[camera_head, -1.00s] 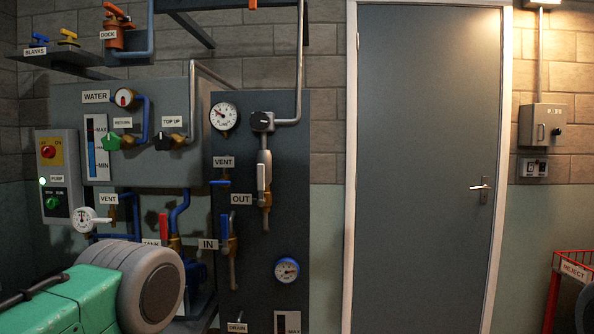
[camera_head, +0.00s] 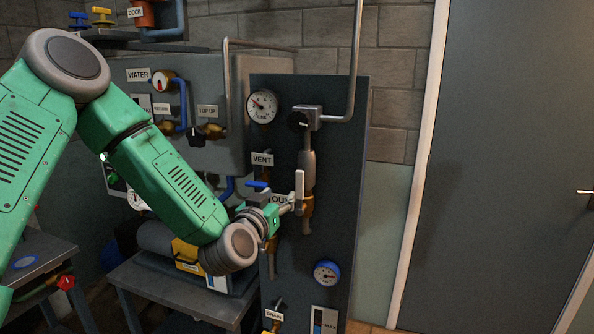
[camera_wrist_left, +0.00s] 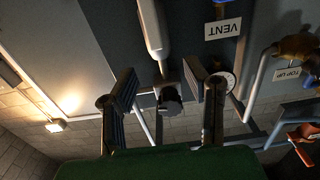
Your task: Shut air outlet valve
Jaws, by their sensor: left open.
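The OUT valve is on the dark panel (camera_head: 340,230); its pale lever (camera_head: 299,183) stands upright. Its brass body (camera_head: 307,207) is partly in view below a grey cylinder (camera_head: 308,165). The OUT label (camera_head: 278,199) is partly covered by my left gripper. My left gripper (camera_head: 291,207) is open, close to the lever's lower part; I cannot tell whether they touch. In the left wrist view the scene is upside down. My two fingers (camera_wrist_left: 168,90) are spread apart, with a black knob (camera_wrist_left: 170,103) showing between them. My right gripper is not in view.
A blue VENT handle (camera_head: 257,185) is just left of the lever. A round gauge (camera_head: 262,106) and the black knob (camera_head: 298,121) are above, and a blue-rimmed gauge (camera_head: 327,273) is below. A grey door (camera_head: 500,170) is at right.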

